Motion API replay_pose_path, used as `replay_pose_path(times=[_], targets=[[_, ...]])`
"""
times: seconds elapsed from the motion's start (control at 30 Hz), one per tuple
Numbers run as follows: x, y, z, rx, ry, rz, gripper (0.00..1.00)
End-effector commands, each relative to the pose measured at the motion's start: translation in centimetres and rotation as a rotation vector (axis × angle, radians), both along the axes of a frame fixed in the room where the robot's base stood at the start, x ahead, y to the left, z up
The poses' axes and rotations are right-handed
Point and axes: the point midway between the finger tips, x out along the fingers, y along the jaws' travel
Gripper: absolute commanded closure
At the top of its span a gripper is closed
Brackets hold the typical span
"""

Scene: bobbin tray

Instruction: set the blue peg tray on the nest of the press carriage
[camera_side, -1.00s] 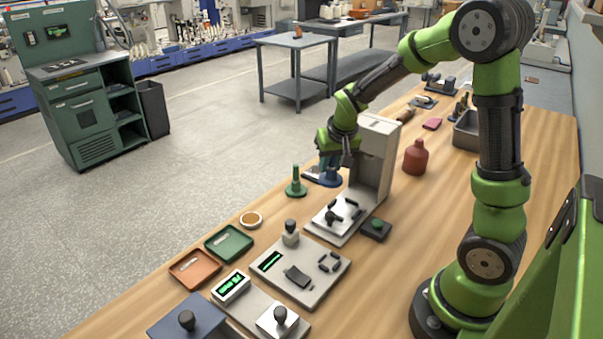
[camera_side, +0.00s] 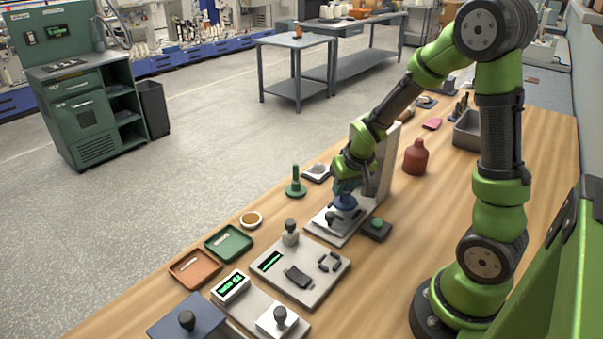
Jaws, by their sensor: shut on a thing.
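The blue peg tray (camera_side: 344,204) is a small round blue piece, held upright below my gripper (camera_side: 346,189). My gripper is shut on it; its fingers and the peg are mostly hidden by the gripper body. The press (camera_side: 386,158) is a pale upright block with a flat base plate. The press carriage (camera_side: 331,219) lies on this base, with dark parts on top. The blue tray is over the rear part of the carriage and covers the nest. I cannot tell whether the tray touches the nest or hangs just above it.
A green peg tray (camera_side: 295,187) and a dark pad with a light top (camera_side: 317,172) stand left of the press. A green-button box (camera_side: 376,229) is right of its base. A red bottle (camera_side: 416,157) stands behind right. A plate with fixtures (camera_side: 300,272) lies in front.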

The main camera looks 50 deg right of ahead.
Motion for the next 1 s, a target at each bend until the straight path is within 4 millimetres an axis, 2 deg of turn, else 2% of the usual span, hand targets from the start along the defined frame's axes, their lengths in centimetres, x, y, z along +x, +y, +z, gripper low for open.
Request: replay_pose_path(times=[0.57, 1.0], targets=[[0.0, 0.0, 0.0, 0.0, 0.0, 0.0, 1.0], [0.0, 0.0, -1.2, 0.001, 0.002, 0.0, 1.0]])
